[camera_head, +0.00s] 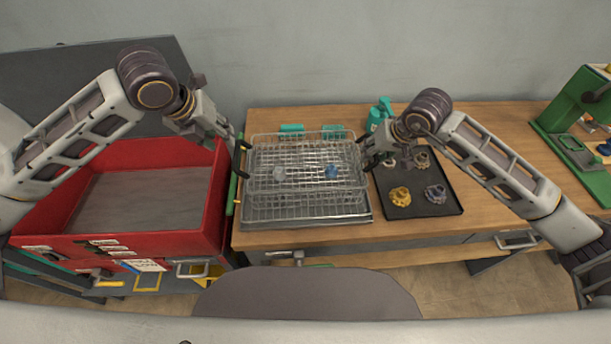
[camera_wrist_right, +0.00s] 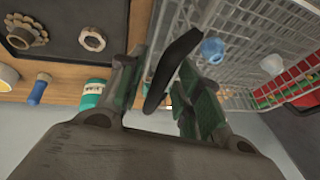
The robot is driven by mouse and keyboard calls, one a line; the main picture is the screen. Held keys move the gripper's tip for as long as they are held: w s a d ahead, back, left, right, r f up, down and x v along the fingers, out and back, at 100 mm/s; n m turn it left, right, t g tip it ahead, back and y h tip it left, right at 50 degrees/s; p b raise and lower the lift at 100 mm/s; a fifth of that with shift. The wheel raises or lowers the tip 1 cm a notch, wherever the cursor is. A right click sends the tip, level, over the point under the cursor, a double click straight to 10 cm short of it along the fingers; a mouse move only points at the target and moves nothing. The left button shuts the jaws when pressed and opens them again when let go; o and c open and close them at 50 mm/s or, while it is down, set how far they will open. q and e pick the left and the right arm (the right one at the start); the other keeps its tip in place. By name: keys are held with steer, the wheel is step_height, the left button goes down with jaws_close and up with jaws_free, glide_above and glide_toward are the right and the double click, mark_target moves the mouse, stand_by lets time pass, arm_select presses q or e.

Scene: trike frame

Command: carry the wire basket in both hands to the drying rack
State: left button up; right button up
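The wire basket (camera_head: 306,184) is a grey mesh box in the middle of the head view, with a pale piece (camera_head: 279,174) and a blue piece (camera_head: 332,172) in it. It is over a metal rack with a tray (camera_head: 305,217); I cannot tell whether it touches it. My right gripper (camera_head: 371,158) is at the basket's right side. In the right wrist view, its fingers (camera_wrist_right: 163,88) close around a black handle (camera_wrist_right: 180,55) beside the mesh. My left gripper (camera_head: 236,150) is at the basket's left side; its grip is too small to make out.
A red open bin (camera_head: 146,243) stands left of the wooden table (camera_head: 470,125). A black tray (camera_head: 425,208) with gear-like parts lies right of the basket. Teal bottles (camera_head: 379,114) stand behind, and a green machine (camera_head: 572,125) is at the far right. The table is clear between tray and machine.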

stand_by(0.6)
steer(key=v, duration=1.2)
steer(key=shift+w, duration=0.1)
steer(key=shift+f, duration=0.1)
stand_by(0.5)
